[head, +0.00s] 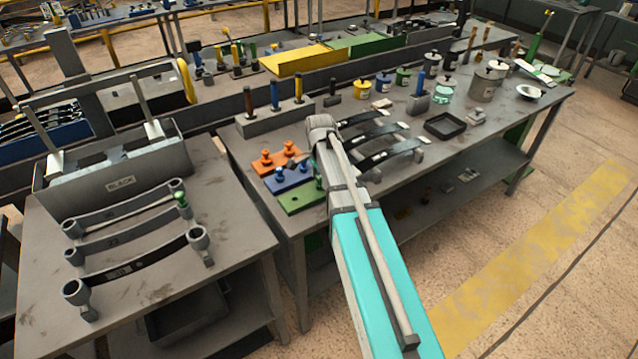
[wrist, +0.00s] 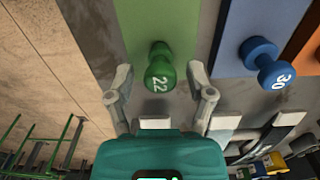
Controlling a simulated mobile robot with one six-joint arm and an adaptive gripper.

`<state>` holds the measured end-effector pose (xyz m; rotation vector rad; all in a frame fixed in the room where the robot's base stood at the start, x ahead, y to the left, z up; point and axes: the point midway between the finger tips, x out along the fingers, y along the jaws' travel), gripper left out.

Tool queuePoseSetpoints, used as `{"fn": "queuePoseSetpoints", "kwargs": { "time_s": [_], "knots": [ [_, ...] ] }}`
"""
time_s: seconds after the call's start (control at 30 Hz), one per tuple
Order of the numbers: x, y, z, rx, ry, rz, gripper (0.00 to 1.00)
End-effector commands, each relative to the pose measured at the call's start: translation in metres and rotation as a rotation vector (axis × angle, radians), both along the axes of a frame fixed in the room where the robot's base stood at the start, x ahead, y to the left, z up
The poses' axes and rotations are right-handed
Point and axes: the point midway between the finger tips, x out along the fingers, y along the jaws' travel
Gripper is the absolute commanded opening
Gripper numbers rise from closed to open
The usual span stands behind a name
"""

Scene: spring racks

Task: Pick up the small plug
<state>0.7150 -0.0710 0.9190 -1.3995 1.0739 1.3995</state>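In the wrist view a small green plug (wrist: 160,68) marked 22 stands on a green plate (wrist: 152,22). My gripper (wrist: 160,78) is open, with one finger on each side of the plug. A gap shows between each finger and the plug, so neither seems to touch it. A blue plug (wrist: 265,62) marked 30 stands on the blue plate to the right. In the head view my arm covers most of my gripper. The green plate (head: 298,198) lies at the table's near left corner, with a green plug (head: 319,183) partly hidden by my arm.
An orange plate (head: 279,160) with two orange plugs and a blue plate (head: 288,180) lie behind the green one. Dark leaf springs (head: 385,150) on stands are to the right.

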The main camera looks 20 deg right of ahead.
Motion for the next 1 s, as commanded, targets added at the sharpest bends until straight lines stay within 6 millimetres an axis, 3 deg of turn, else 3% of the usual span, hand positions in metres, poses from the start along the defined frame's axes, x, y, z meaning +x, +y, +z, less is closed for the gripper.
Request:
{"fn": "queuePoseSetpoints", "kwargs": {
  "time_s": [0.03,0.27,0.67,1.0],
  "knots": [
    [0.000,0.000,0.000,0.000,0.000,0.000,0.49],
    [0.000,0.000,0.000,0.000,0.000,0.000,0.08],
    [0.000,0.000,0.002,0.000,0.000,0.000,0.08],
    [0.000,0.000,0.018,0.000,0.000,0.000,0.08]
  ]
}}
